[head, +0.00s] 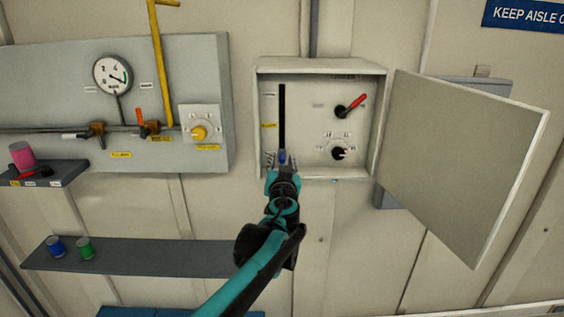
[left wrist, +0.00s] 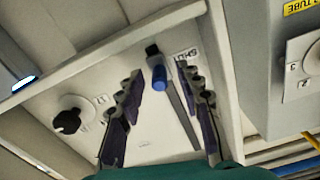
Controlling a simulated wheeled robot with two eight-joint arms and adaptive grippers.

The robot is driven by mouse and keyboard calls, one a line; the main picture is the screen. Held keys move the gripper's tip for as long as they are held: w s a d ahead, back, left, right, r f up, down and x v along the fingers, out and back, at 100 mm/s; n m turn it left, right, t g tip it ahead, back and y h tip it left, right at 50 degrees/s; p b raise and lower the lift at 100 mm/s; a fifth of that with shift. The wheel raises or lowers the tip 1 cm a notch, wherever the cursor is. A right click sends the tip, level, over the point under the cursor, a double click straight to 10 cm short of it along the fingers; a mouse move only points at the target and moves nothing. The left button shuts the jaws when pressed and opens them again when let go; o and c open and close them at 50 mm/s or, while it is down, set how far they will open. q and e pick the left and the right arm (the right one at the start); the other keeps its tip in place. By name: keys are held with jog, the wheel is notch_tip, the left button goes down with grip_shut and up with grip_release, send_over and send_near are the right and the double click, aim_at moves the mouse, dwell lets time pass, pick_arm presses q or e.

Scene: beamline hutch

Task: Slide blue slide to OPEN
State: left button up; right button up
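The blue slide (head: 282,156) sits at the bottom end of a black vertical slot (head: 282,112) in the open wall box (head: 324,86). In the left wrist view, the blue slide (left wrist: 160,77) is at the slot end beside a label that appears to read SHUT (left wrist: 184,57). My left gripper (head: 283,160) is in front of the slide and partly hides it in the head view. In the left wrist view, my left gripper (left wrist: 162,82) is open, with one finger on each side of the slide and gaps visible. My right gripper is not in view.
The box door (head: 465,160) stands open to the right. A red-handled switch (head: 350,107) and a black knob (head: 340,153) are right of the slot. A gauge panel (head: 60,75) is at left. Shelves (head: 160,258) with small cans are below left.

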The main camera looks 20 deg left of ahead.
pick_arm(q)
grip_shut()
notch_tip(320, 180, up, 18)
jog(key=p, duration=0.9)
jog(key=shift+f, duration=0.1)
grip_release()
